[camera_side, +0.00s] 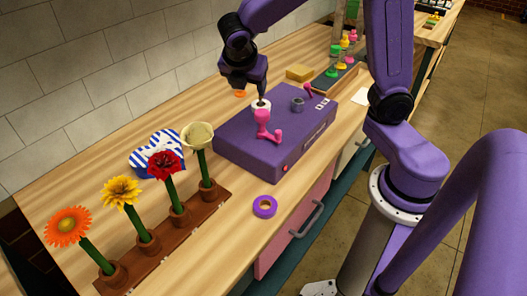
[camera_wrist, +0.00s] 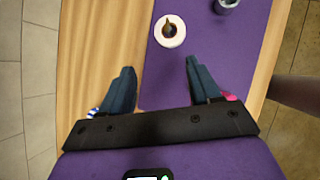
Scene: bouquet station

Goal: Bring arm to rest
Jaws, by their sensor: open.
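My gripper (camera_wrist: 160,68) is open and empty, its two dark fingers apart. In the side view my gripper (camera_side: 250,88) hangs over the purple box (camera_side: 245,150), close to a pink stand (camera_side: 265,125). The stand has a white round top with a small brown piece in it. In the wrist view the white top (camera_wrist: 164,40) lies beyond the fingertips, between their lines. Whether the fingers touch anything is not clear from the side view.
Four-slot brown rack (camera_side: 165,248) holds orange, yellow, red and cream flowers upright at the front left. A striped heart-shaped box (camera_side: 142,160) is behind them. A purple tape roll (camera_side: 265,206) lies near the front edge. A yellow block (camera_side: 299,73) and wooden tray (camera_side: 350,80) are at the back.

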